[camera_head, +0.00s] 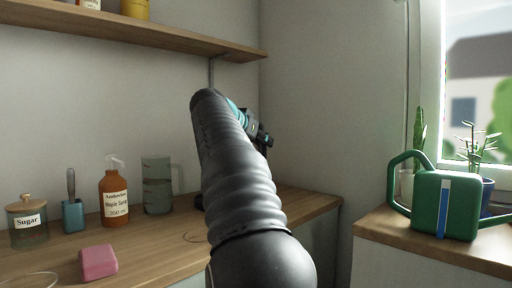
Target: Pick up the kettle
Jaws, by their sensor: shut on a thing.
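My arm reaches up and away through the middle of the view, over the counter. My gripper (262,138) is at its far end, in front of the wall corner and well above the counter top. Only part of the gripper shows past the arm. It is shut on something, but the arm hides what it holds. No kettle can be made out clearly. A small dark shape (198,202) shows on the counter at the arm's left edge, mostly covered by the arm, and I cannot tell what it is.
A sugar jar (28,226), a teal holder (73,215), a syrup bottle (114,195), a grey-green pitcher (157,195) and a pink block (98,261) stand on the counter (150,250). A shelf (150,28) runs above. A green watering can (445,205) and plants stand right, by the window.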

